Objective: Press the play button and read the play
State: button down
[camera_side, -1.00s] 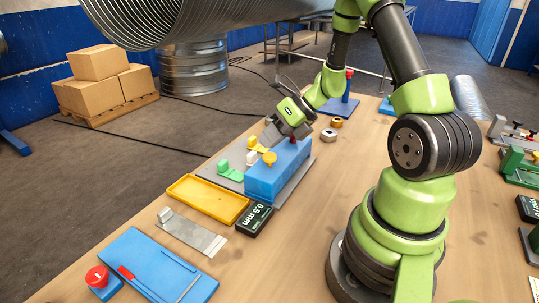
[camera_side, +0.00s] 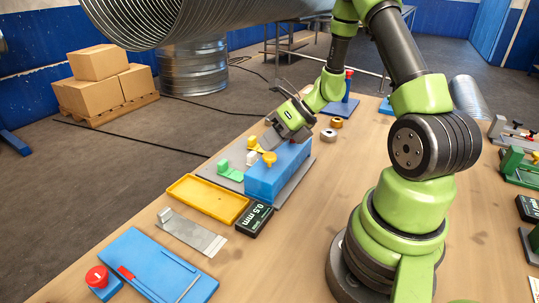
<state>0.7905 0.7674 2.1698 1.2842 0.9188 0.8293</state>
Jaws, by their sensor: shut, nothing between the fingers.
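The blue block (camera_side: 273,178) stands on a grey plate (camera_side: 297,181) near the middle of the table. A yellow knob (camera_side: 269,159) sticks up at its near end. My gripper (camera_side: 268,145) is shut and empty, tilted down over the top of the blue block. Whether its fingertips touch the block or a button there I cannot tell. A black readout box (camera_side: 255,219) marked "0.5 mm" lies just in front of the block. A red round button (camera_side: 97,277) on a blue base sits at the front left corner of the table.
Green, white and yellow clamps (camera_side: 230,170) stand left of the block. A yellow tray (camera_side: 207,199), a metal plate (camera_side: 190,232) and a blue board (camera_side: 158,265) lie in front. Two small rings (camera_side: 329,135) lie behind.

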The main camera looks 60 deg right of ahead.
jog(key=shift+f, duration=0.8)
dwell(0.7)
jog(key=shift+r, duration=1.25)
jog(key=shift+r, duration=2.5)
